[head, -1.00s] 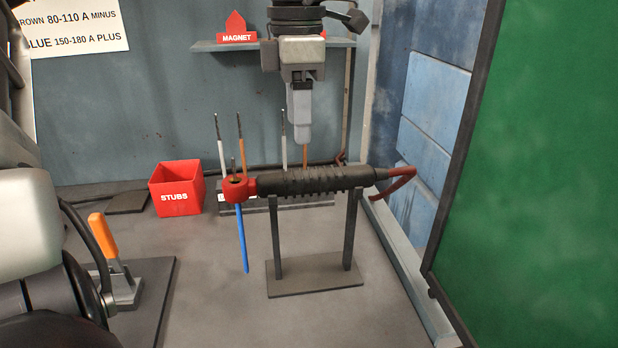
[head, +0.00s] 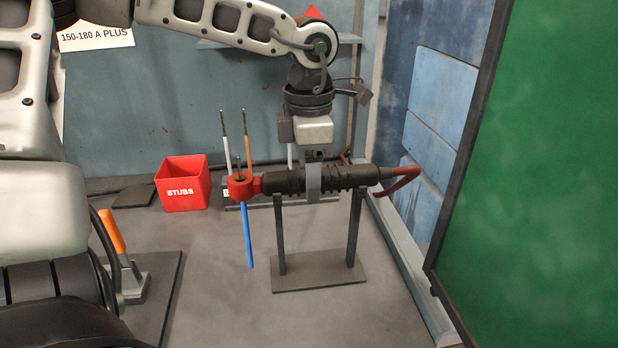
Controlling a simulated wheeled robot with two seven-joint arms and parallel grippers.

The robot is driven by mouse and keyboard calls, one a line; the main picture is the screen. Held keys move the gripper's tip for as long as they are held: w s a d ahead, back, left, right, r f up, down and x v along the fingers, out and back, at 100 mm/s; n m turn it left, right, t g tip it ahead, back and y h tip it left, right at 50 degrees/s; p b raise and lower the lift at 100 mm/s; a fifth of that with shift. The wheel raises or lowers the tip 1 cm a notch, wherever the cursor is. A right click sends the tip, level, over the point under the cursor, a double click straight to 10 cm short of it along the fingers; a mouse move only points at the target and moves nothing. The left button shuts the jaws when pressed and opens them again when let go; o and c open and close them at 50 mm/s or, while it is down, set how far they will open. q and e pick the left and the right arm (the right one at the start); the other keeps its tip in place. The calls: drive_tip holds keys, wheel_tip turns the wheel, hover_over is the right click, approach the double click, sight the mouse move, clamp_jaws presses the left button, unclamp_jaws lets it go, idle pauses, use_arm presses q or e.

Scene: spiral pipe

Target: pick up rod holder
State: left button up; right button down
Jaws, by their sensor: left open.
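The rod holder (head: 286,182) is a black ribbed handle with a red head at its left end and a red lever at its right. It lies level across the two posts of a dark stand (head: 319,276). A blue rod (head: 247,236) hangs down from its red head. My left gripper (head: 314,190) points down from above at the middle of the handle, between the posts. One grey finger shows in front of the handle; the other is hidden. The jaws are open around the handle, and contact cannot be told. My right gripper is not in view.
A red STUBS box (head: 183,183) stands at the back left. Upright rods (head: 226,142) stand in a rack behind the holder. An orange-handled clamp (head: 113,231) is at the left. A green panel (head: 545,180) closes off the right. The table front is clear.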

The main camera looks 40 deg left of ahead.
use_arm(q)
drive_tip(key=c, duration=1.1)
drive_tip(key=shift+o, duration=0.2)
drive_tip(key=shift+r, duration=0.1)
wheel_tip(320, 180, up, 10)
drive_tip(key=shift+b, duration=0.35)
